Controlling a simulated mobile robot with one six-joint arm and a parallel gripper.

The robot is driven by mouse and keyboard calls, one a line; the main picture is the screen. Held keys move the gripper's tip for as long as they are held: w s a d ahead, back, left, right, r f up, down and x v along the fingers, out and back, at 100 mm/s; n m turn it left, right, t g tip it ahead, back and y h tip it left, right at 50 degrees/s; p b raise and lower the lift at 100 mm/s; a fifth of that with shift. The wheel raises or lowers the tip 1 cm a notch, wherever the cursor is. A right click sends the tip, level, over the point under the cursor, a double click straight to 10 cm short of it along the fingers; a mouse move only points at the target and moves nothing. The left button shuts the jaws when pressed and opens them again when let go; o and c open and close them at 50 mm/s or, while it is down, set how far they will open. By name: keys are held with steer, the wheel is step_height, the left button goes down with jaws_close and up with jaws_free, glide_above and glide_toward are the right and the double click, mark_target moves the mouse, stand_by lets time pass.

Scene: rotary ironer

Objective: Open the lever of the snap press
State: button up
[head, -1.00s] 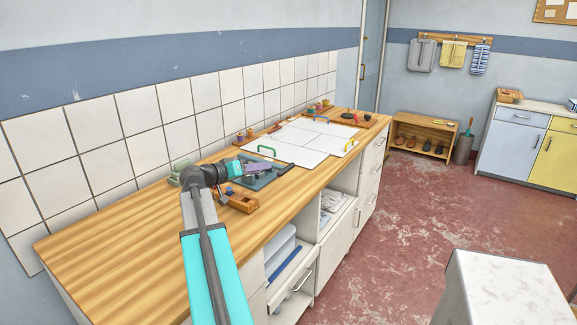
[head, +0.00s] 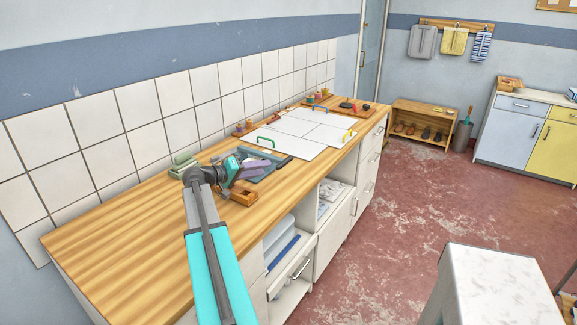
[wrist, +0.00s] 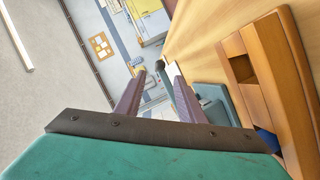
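The snap press, a blue-grey device (head: 268,163), sits on the wooden counter, partly hidden behind my gripper in the head view. In the wrist view its blue-grey body (wrist: 216,104) shows right of my fingers. A dark round knob (wrist: 160,66), possibly the end of its lever, shows between and beyond the fingertips. I cannot tell the lever's exact position. My gripper (head: 254,169) has purple fingers and points right along the counter, close to the press. In the wrist view my gripper (wrist: 159,76) is open, with a gap between its fingers and nothing seen held.
A wooden compartment box (head: 240,195) stands close by on the counter's front side; it is large at right in the wrist view (wrist: 285,90). White panels with a green handle (head: 258,141) lie beyond the press. The counter's near left part (head: 120,235) is clear.

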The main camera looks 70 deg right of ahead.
steer(key=p+x, duration=0.3)
steer(key=x, duration=1)
steer(key=shift+s+d+p, duration=0.15)
steer(key=shift+p, duration=0.25)
